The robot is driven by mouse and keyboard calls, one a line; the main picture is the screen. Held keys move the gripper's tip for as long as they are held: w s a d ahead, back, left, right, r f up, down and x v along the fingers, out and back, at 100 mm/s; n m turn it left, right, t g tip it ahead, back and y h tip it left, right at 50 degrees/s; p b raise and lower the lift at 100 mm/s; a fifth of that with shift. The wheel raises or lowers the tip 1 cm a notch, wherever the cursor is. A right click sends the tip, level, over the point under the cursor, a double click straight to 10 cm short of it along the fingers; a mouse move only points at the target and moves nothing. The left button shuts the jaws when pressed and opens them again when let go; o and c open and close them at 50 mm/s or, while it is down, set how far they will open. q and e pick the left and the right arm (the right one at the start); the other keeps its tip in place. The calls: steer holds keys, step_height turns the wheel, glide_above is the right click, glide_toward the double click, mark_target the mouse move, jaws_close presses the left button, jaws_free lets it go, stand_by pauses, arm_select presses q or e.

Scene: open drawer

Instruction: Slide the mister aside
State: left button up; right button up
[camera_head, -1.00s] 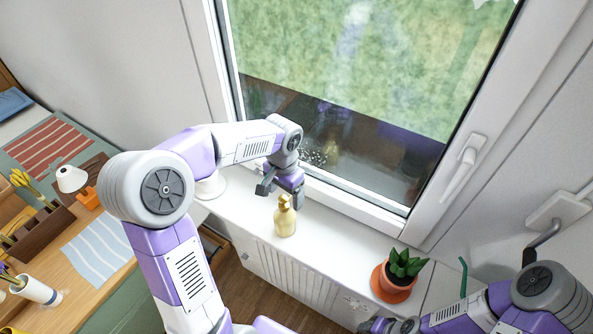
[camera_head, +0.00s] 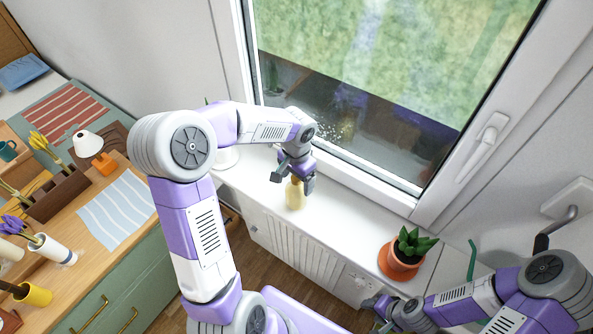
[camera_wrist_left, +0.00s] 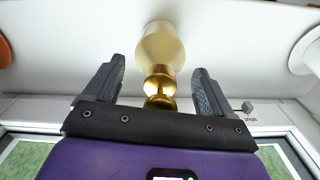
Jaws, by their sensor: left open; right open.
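The mister (camera_head: 295,197) is a pale gold bottle with a shiny gold top. It stands upright on the white windowsill, and the gripper partly hides its top in the head view. In the left wrist view the mister (camera_wrist_left: 163,50) lies between the fingers, with a gap on each side of its gold neck. My left gripper (camera_head: 293,182) is open around the mister's top; its two dark fingers also show in the left wrist view (camera_wrist_left: 160,88). My right gripper (camera_head: 375,314) is low at the bottom, right of centre, away from the mister, and only partly visible.
A succulent in an orange pot (camera_head: 400,262) stands on the windowsill (camera_head: 340,218) to the right. The sill between it and the mister is clear. The closed window (camera_head: 380,90) rises behind. A wooden desk (camera_head: 100,245) with vases and a lamp is at left.

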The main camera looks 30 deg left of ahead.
arm_select(q)
steer(key=shift+f, duration=0.6)
jaws_close()
steer(key=shift+s+d, duration=0.1)
steer(key=shift+d, duration=0.05)
